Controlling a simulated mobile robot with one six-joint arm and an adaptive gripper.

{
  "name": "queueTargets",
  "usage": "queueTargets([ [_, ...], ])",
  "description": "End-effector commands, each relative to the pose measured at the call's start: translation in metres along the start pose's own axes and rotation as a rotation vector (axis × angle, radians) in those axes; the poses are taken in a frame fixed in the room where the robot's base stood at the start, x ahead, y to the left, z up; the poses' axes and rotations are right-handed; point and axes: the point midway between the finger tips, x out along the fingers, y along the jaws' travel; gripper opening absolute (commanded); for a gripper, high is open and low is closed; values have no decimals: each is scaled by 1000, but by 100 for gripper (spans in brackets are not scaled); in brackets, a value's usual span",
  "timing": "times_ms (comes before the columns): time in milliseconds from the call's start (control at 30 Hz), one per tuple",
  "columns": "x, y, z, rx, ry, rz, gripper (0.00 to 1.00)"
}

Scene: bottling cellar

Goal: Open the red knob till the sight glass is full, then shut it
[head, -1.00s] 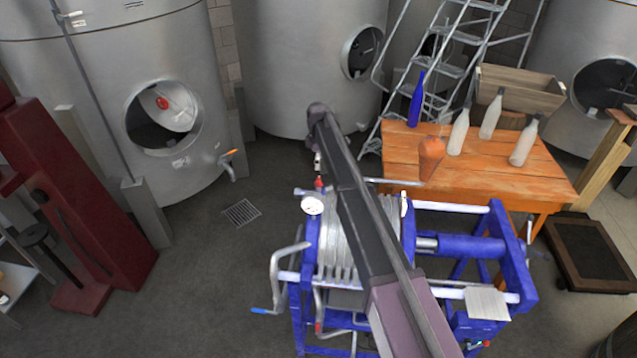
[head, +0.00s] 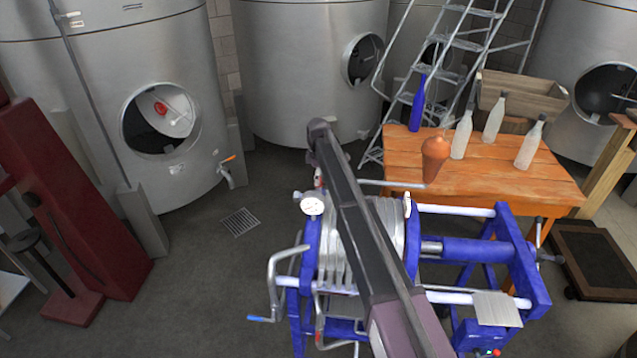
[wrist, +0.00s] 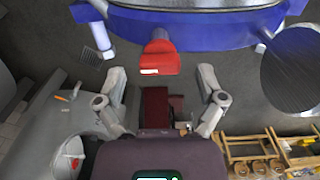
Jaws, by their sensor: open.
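The red knob (wrist: 158,55) shows in the wrist view, on the blue rim of the filter press (wrist: 200,28). It has a small pale mark on its end. My gripper (wrist: 162,76) is open, with one finger to the left and one to the right of the knob, and nothing is held. I cannot tell how near the fingers are in depth. In the head view my arm hides the gripper and most of the knob's area, beside a round white gauge (head: 312,205). I cannot make out the sight glass or its level in either view.
Steel tanks stand at the back. A dark red machine (head: 70,220) stands left. The floor near the drain (head: 240,221) is clear.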

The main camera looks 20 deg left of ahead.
Motion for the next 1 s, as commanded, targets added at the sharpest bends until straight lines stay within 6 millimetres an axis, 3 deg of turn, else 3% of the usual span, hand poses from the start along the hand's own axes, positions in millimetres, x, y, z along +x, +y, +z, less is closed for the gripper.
queueTargets([
  [533, 7, 0, 0, 0, 0, 0, 89],
  [800, 7, 0, 1, 1, 0, 0, 8],
  [1000, 7, 0, 1, 3, 0, -1, 6],
])
